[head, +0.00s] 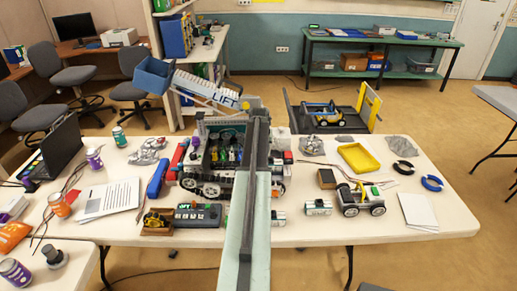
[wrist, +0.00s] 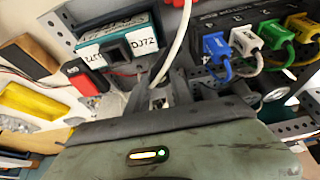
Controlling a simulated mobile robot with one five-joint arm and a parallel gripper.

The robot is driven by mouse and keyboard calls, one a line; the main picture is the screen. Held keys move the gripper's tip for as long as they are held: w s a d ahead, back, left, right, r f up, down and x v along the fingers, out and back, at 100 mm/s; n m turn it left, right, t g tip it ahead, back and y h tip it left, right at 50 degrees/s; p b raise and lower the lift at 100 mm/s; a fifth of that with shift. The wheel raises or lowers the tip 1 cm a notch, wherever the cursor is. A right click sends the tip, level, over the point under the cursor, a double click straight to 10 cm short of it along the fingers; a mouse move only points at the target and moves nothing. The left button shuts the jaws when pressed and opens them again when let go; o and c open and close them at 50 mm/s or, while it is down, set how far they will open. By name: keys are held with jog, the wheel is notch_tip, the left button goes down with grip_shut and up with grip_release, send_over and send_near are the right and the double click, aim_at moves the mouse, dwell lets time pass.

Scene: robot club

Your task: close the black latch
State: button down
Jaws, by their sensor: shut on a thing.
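My gripper (wrist: 161,98) shows in the wrist view, with its two dark fingers close together at the machine's connector area. It is shut on a small part, which seems to be the black latch; the fingers mostly hide it, and I cannot tell its position. A battery-like box labelled D372 (wrist: 120,45) sits left of the fingers. A black socket block (wrist: 262,40) with blue, white, green and yellow plugs is on the right. In the head view, the robot machine (head: 212,150) stands on the table, and my arm hides my fingertips.
A white and a red cable run close behind my fingers. On the white table (head: 330,235) are a wheeled small robot (head: 362,199), a yellow tray (head: 359,158) and a black power strip (head: 198,215). A blue bin (head: 154,75) on the lift rises at the machine's upper left.

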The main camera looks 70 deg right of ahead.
jog(key=n, duration=0.2)
jog(key=n+t+y, duration=0.1)
jog(key=n, duration=0.2)
jog(key=shift+s+t, duration=0.1)
jog(key=shift+t, duration=0.2)
jog(key=shift+d+n+t+y, duration=0.15)
jog(key=shift+n+y, duration=0.25)
jog(key=shift+n, duration=0.65)
jog(key=shift+a+n+t+y, duration=0.1)
jog(key=shift+n+t+y, duration=0.25)
jog(key=shift+n, duration=0.7)
jog(key=c, duration=1.1)
grip_release()
jog(key=shift+d, duration=0.1)
jog(key=shift+s, duration=0.1)
